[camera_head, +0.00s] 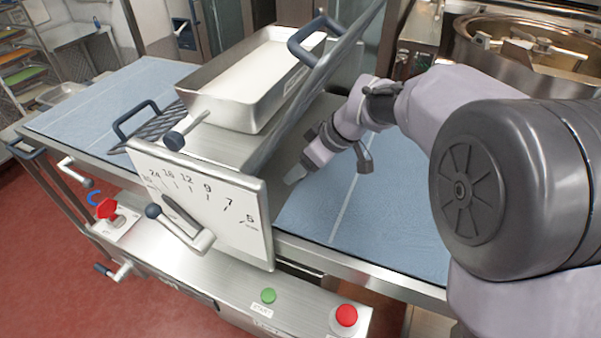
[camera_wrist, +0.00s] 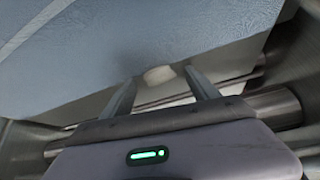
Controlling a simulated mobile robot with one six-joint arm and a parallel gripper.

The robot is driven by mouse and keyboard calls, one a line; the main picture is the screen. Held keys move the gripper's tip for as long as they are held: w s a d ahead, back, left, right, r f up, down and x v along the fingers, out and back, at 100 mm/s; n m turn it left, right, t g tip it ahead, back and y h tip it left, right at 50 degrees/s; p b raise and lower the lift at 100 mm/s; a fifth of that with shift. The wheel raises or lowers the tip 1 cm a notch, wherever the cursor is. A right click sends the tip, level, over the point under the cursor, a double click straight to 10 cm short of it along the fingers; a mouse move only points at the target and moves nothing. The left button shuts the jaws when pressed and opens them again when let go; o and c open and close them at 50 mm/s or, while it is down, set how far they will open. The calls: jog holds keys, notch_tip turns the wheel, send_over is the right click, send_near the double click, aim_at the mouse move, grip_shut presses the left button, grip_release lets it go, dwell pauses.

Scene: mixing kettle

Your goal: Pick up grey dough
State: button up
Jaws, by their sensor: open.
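A small pale grey lump (camera_wrist: 158,75), which looks like the dough, shows in the wrist view at the edge of the blue belt. It lies in line with the gap between my fingertips; I cannot tell how far beyond them it is. My gripper (camera_wrist: 160,76) is open, with one finger to each side of the lump in the picture and no visible contact. In the head view my gripper (camera_head: 296,174) reaches low under the machine's tilted guard, close to the blue belt. The dough cannot be made out there.
The dough sheeter has a blue belt (camera_head: 372,228) on both sides, a steel hopper tray (camera_head: 213,94) on top and a numbered scale plate (camera_head: 205,208) in front. The tilted guard (camera_head: 325,70) stands close to my arm. A mixing kettle (camera_head: 487,50) stands at the back right.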

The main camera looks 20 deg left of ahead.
jog(key=shift+d+r, duration=0.1)
jog(key=shift+c, duration=1.3)
jog(key=c, duration=1.2)
